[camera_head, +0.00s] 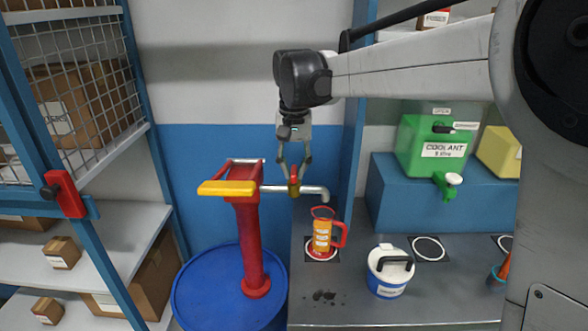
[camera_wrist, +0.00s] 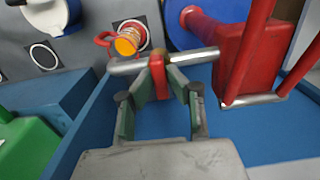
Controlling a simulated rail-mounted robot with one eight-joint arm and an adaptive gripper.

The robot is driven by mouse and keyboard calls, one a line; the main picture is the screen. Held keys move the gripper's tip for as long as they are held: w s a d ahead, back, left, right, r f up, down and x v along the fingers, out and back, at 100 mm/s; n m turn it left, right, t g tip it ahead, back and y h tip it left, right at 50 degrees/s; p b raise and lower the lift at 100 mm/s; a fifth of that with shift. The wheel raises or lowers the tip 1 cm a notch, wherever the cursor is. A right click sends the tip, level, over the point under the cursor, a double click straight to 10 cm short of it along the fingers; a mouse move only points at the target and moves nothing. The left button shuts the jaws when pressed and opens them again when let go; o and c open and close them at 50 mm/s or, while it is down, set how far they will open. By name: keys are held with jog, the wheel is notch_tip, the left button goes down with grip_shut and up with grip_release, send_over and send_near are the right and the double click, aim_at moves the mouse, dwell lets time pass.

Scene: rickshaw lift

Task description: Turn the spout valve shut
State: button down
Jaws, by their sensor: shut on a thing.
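A red pump with a yellow handle (camera_head: 228,188) stands on a blue drum (camera_head: 213,288). Its metal spout (camera_head: 311,190) reaches right, with the end bent down above an orange-filled jug (camera_head: 323,228). The spout valve (camera_head: 294,175) has a small red lever on a brass body. My gripper (camera_head: 294,172) comes down from above and is shut on the red lever. In the wrist view the fingers (camera_wrist: 163,95) lie on both sides of the red lever (camera_wrist: 158,78), and the spout (camera_wrist: 195,57) runs behind it. The jug (camera_wrist: 127,44) shows beyond the spout, its red handle to the left.
A white and blue lidded container (camera_head: 388,275) stands on the grey bench right of the jug. A green coolant can (camera_head: 435,145) sits on a blue block. Shelves with boxes (camera_head: 60,252) line the left. Dark spots (camera_head: 324,295) mark the bench front.

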aim_at(294, 170)
jog(key=c, duration=1.7)
grip_release()
notch_tip(294, 170, up, 12)
jog(key=s+d+f+t, duration=0.2)
jog(key=s+d+f, duration=0.4)
jog(key=s, duration=0.3)
jog(key=s+d+f+t+b, duration=0.1)
jog(key=s+d+f+t, duration=0.1)
jog(key=s+d+f, duration=0.4)
jog(key=s+d+f+t+b, duration=0.1)
jog(key=s+d+f+t, duration=0.2)
jog(key=s, duration=0.9)
jog(key=shift+s+d+f+n, duration=0.15)
jog(key=shift+d+f+n, duration=0.05)
jog(key=shift+d+f, duration=0.7)
jog(key=shift+s+d+f+n, duration=0.15)
jog(key=shift+d+f+n, duration=0.05)
jog(key=shift+d+f, duration=0.65)
